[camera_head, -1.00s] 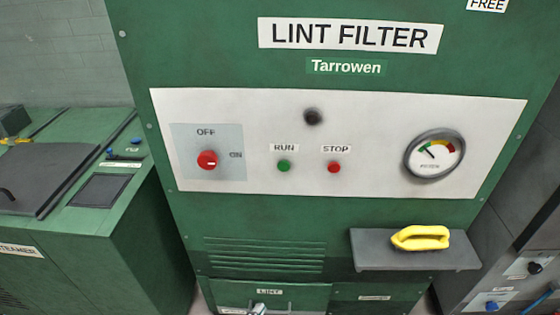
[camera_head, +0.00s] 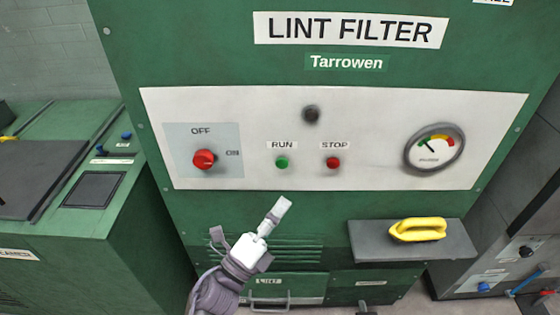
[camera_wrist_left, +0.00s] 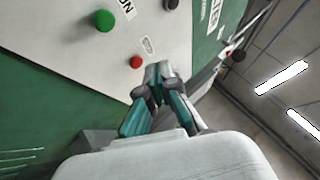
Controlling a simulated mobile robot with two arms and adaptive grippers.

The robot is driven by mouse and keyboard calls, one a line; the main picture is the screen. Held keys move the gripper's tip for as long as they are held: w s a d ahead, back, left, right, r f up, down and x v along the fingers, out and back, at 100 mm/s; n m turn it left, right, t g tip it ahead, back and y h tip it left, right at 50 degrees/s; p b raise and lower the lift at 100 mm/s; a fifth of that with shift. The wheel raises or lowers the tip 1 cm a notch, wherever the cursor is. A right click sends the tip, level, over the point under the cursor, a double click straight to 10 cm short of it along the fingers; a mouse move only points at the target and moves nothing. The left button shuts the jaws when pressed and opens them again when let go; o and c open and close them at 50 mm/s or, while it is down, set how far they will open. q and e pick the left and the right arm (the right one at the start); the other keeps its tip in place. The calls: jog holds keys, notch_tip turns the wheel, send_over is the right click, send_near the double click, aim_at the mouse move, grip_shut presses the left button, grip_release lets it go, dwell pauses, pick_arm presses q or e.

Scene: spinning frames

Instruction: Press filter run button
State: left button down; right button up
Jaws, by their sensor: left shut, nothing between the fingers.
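The green RUN button (camera_head: 282,162) sits on the white panel (camera_head: 380,120) of the green lint filter, under its RUN label. It also shows in the left wrist view (camera_wrist_left: 104,20) at the upper left. The red STOP button (camera_head: 333,163) is to its right and shows in the wrist view (camera_wrist_left: 137,62) too. My left gripper (camera_head: 281,205) is shut and empty, pointing up, below the RUN button in the picture and apart from it. In the wrist view its fingertips (camera_wrist_left: 159,68) are together, just right of the STOP button in the picture. My right gripper is not in view.
A red OFF/ON knob (camera_head: 204,159) is left of RUN, a gauge (camera_head: 434,149) at the right. A green machine (camera_head: 80,230) stands at the left.

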aim_at(282, 162)
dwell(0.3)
pick_arm(q)
jog(key=w+b, duration=0.2)
jog(key=w, duration=0.6)
jog(key=shift+w, duration=0.4)
dwell(1.2)
jog(key=shift+w, duration=0.4)
jog(key=shift+w+b, duration=0.45)
jog(key=shift+w, duration=0.1)
dwell(0.6)
jog(key=shift+s, duration=0.1)
dwell(0.3)
jog(key=shift+s+p, duration=0.3)
jog(key=shift+s, duration=0.6)
